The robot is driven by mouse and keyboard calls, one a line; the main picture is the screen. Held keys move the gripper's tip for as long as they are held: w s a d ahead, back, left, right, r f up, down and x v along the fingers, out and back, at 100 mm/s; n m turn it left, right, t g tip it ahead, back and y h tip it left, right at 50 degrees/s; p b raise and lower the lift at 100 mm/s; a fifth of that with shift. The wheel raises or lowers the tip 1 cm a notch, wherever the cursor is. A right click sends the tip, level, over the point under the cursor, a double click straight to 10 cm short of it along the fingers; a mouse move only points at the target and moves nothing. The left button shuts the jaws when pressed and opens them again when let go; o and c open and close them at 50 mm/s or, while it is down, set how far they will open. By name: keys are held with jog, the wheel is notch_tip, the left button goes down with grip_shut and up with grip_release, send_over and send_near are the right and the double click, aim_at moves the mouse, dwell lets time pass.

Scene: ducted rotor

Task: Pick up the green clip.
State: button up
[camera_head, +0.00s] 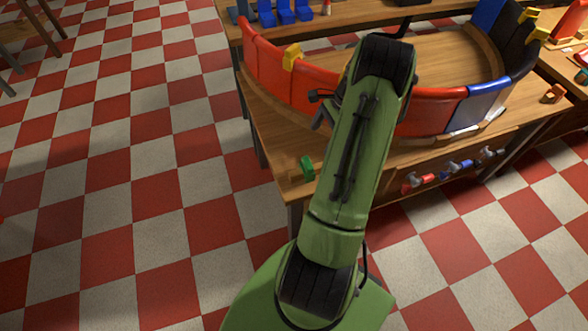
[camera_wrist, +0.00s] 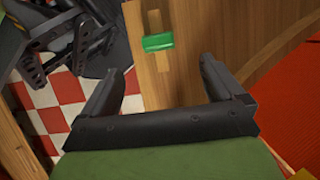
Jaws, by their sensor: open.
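The green clip (camera_head: 307,167) lies at the near left corner of the wooden table (camera_head: 262,120), left of my arm. In the wrist view the green clip (camera_wrist: 158,43) sits across a light wooden strip, beyond the fingertips and roughly centred between them. My gripper (camera_wrist: 160,78) is open and empty, with both dark fingers apart and clear of the clip. In the head view my arm hides most of the gripper; a dark part of it (camera_head: 322,106) shows at the left of the arm.
A ring of curved red panels (camera_head: 270,68) stands on the table, with blue (camera_head: 478,105) and black panels at the right. A yellow clip (camera_head: 291,57) sits on the red rim. Red, blue and grey parts (camera_head: 418,181) show along the table's front edge.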

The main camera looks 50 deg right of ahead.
aim_at(309, 162)
jog(key=b+x, duration=0.2)
jog(key=x, duration=0.7)
jog(key=shift+f, duration=0.15)
jog(key=b+x, duration=0.1)
jog(key=x, duration=0.4)
jog(key=shift+s+a+f, duration=0.1)
jog(key=shift+a, duration=0.1)
jog(key=shift+c, duration=0.4)
jog(key=c, duration=1)
